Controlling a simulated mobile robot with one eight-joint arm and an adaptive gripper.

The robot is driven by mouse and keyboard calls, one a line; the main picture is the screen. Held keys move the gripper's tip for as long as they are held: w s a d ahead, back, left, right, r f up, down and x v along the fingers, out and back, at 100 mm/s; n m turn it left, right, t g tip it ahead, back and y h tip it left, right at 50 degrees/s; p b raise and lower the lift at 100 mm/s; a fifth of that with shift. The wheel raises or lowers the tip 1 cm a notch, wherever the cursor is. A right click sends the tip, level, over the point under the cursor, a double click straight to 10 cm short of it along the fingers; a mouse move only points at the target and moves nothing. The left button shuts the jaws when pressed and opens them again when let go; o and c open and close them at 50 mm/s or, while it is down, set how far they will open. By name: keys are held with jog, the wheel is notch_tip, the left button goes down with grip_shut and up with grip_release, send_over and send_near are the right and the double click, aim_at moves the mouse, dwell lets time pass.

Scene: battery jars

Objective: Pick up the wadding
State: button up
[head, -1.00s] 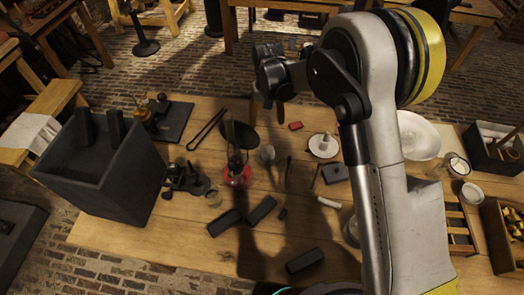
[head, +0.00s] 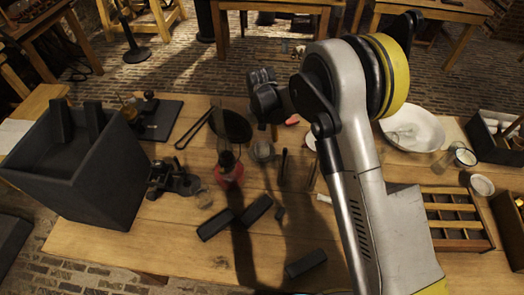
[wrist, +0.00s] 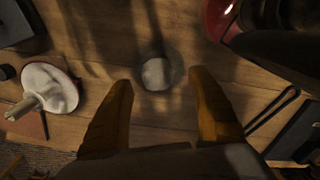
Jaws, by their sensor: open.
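The wadding appears to be the pale, round wad in the wrist view (wrist: 156,74), inside or beneath a clear round glass vessel (wrist: 176,62). In the head view, a small glass vessel with greyish contents (head: 262,151) stands on the table, right of the red lantern. My gripper (wrist: 161,79) is open, its two orange-brown fingers apart with the wad between and just beyond their tips in the picture. It looks empty and above the table. In the head view my gripper (head: 268,122) hangs over the table just above the glass vessel in the picture; its fingers are hard to make out.
A red lantern (head: 228,170) stands close left of the vessel; its red base (wrist: 222,18) shows in the wrist view. A black round pan (head: 232,125) lies behind. A white dish with a handle (wrist: 52,88) lies left in the wrist view. Dark blocks (head: 215,224) lie in front.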

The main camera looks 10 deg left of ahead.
aim_at(262, 144)
jog(key=f, duration=0.1)
jog(key=f+b, duration=0.1)
jog(key=f, duration=0.3)
jog(key=shift+w+d+f+b, duration=0.1)
jog(key=shift+w+b, duration=0.3)
jog(key=c, duration=0.9)
notch_tip(262, 144, up, 10)
jog(key=p, duration=0.2)
jog(key=shift+p, duration=0.4)
jog(key=shift+c, duration=0.4)
jog(key=shift+c, duration=0.7)
